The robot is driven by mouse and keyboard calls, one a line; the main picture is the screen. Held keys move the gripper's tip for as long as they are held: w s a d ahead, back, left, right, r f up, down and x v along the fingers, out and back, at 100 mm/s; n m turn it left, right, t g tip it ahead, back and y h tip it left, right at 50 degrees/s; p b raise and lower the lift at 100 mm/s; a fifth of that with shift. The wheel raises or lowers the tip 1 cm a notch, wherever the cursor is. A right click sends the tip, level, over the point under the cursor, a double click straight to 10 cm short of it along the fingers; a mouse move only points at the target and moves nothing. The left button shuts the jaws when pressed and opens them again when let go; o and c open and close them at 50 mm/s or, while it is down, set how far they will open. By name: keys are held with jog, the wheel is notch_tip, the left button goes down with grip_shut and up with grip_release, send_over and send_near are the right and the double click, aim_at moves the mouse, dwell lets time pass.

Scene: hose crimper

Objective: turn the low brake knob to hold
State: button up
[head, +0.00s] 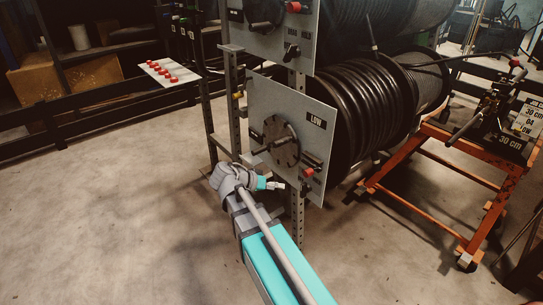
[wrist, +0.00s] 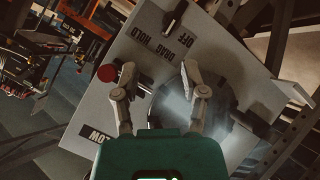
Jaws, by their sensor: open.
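The low panel (head: 265,110) is a grey plate marked LOW; it also fills much of the wrist view (wrist: 90,115). The low brake knob (wrist: 175,18) is a black, elongated knob at the top of the wrist view, beside the labels OFF and DRAG HOLD. It sits slanted; I cannot tell which label it points at. In the head view it is a small dark shape (head: 305,187) low on the panel. My gripper (wrist: 158,72) is open and empty in front of the panel, apart from the knob. In the head view my gripper (head: 275,185) is just left of the knob.
A red knob (wrist: 107,73) lies near my left finger, and a round dark disc (head: 281,142) is on the same panel. An upper panel (head: 270,35) stands above. Black hose reels (head: 375,110) are behind. An orange cart (head: 440,175) stands right. The front floor is clear.

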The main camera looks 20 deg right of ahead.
jog(key=s+a+r+n+y+p, duration=0.1)
jog(key=s+r+n+y+p, duration=0.1)
jog(key=r+p, duration=0.5)
jog(key=s+a+r+n+g+y+p, duration=0.1)
jog(key=s+a+r+n+y+p, duration=0.1)
jog(key=r+p, duration=0.6)
jog(key=s+n+y+p, duration=0.1)
jog(key=s+y+p, duration=0.1)
jog(key=p, duration=0.4)
jog(key=shift+y+p, duration=0.4)
jog(key=shift+y, duration=0.2)
jog(key=shift+s+a, duration=0.1)
jog(key=shift+s, duration=0.1)
dwell(0.5)
jog(key=shift+s+a+f+n+y, duration=0.2)
jog(key=shift+s+a+n+y, duration=0.35)
jog(key=shift+a+y, duration=0.15)
jog(key=shift+s+a+f+n+y, duration=0.25)
jog(key=shift+s+a+n+y, duration=0.3)
jog(key=shift+y, duration=0.2)
jog(key=shift+s+a+f+n+y, duration=0.2)
jog(key=shift+s+a+n+y, duration=0.3)
jog(key=shift+a+y, duration=0.25)
